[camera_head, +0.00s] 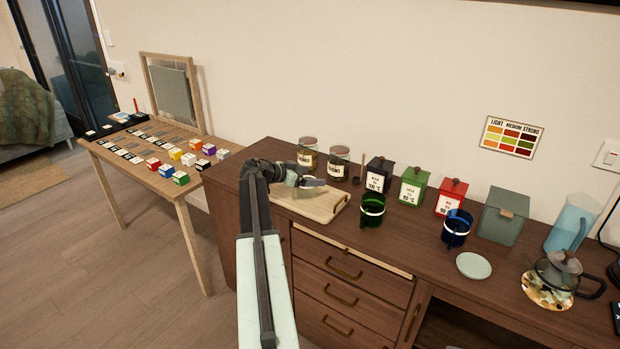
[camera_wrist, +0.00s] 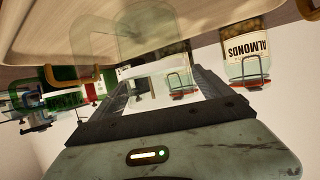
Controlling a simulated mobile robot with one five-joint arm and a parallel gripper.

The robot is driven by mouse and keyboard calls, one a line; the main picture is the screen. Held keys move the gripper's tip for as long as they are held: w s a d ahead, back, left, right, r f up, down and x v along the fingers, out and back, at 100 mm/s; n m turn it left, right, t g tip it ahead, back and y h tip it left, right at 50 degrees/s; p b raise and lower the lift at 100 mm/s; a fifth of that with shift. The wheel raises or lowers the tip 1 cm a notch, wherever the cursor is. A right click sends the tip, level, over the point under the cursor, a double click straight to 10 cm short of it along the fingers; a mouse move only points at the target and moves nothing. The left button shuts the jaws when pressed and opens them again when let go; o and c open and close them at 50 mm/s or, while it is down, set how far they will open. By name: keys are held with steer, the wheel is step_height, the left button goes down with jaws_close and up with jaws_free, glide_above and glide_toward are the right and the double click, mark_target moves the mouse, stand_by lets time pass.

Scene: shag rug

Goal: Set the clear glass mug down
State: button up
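My gripper (camera_head: 312,182) is low over the pale wooden board (camera_head: 312,205) on the brown cabinet. A faint see-through shape, which looks like the clear glass mug (camera_wrist: 125,38), shows in front of the board, close to the fingertips and overlapping the left one. Its edges are hard to make out, and I cannot tell whether it touches the board. I cannot make the mug out in the head view.
Two glass jars (camera_head: 307,153) stand behind the board. Black, green and red canisters (camera_head: 411,186) stand to its right, with a dark green glass cup (camera_head: 372,210) close by. A blue glass cup (camera_head: 456,228), pale coaster (camera_head: 473,265) and glass teapot (camera_head: 558,274) are farther right.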

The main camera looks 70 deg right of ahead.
steer(key=shift+r+p, duration=0.3)
steer(key=shift+r, duration=0.05)
steer(key=p+v, duration=0.4)
steer(key=v, duration=0.8)
steer(key=shift+f, duration=0.15)
